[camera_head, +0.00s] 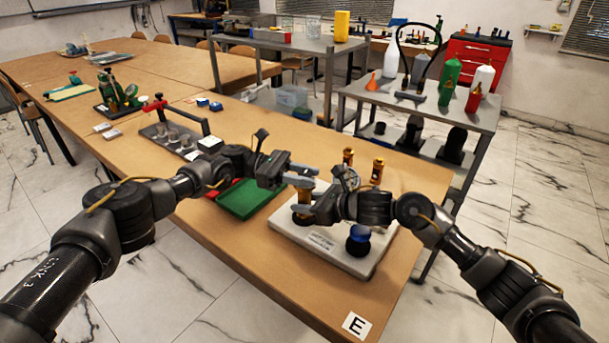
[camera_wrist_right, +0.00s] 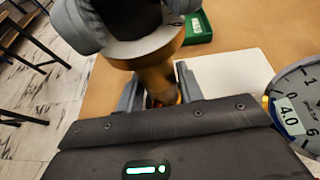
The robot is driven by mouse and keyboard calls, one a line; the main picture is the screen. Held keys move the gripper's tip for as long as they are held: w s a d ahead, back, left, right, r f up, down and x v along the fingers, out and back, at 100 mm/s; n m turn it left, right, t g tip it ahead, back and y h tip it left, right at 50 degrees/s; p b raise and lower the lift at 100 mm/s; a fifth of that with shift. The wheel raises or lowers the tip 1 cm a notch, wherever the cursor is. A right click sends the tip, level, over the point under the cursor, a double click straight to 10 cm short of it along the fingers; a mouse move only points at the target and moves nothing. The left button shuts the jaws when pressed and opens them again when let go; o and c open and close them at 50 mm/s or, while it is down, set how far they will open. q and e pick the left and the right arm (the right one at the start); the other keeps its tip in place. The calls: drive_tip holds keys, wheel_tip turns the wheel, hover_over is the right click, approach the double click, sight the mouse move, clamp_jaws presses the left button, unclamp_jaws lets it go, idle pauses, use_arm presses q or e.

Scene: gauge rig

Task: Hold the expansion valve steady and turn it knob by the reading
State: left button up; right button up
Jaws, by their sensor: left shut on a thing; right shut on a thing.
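The expansion valve, a brass body (camera_wrist_right: 153,72), stands on the white base plate (camera_head: 322,240) and is largely covered by my grippers in the head view. My left gripper (camera_head: 303,184) is shut on its upper part, coming in from the left. My right gripper (camera_head: 304,208) is shut lower down; in the right wrist view its fingers (camera_wrist_right: 160,92) are on both sides of the narrower brass part. A round gauge (camera_wrist_right: 298,108) shows partly at the right of that view, with a "4.0" tag; I cannot see a needle.
A blue-topped black knob (camera_head: 358,236) is on the plate's near side, close to my right gripper. Two brass fittings (camera_head: 377,171) rise behind the right gripper. A green tray (camera_head: 243,199) lies left of the plate.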

use_arm(q)
drive_tip(key=shift+f+g, duration=0.1)
drive_tip(key=shift+g, duration=0.2)
drive_tip(key=o, duration=1)
drive_tip(key=shift+c, duration=0.2)
drive_tip(key=v, duration=0.7)
drive_tip(key=shift+a, duration=0.2)
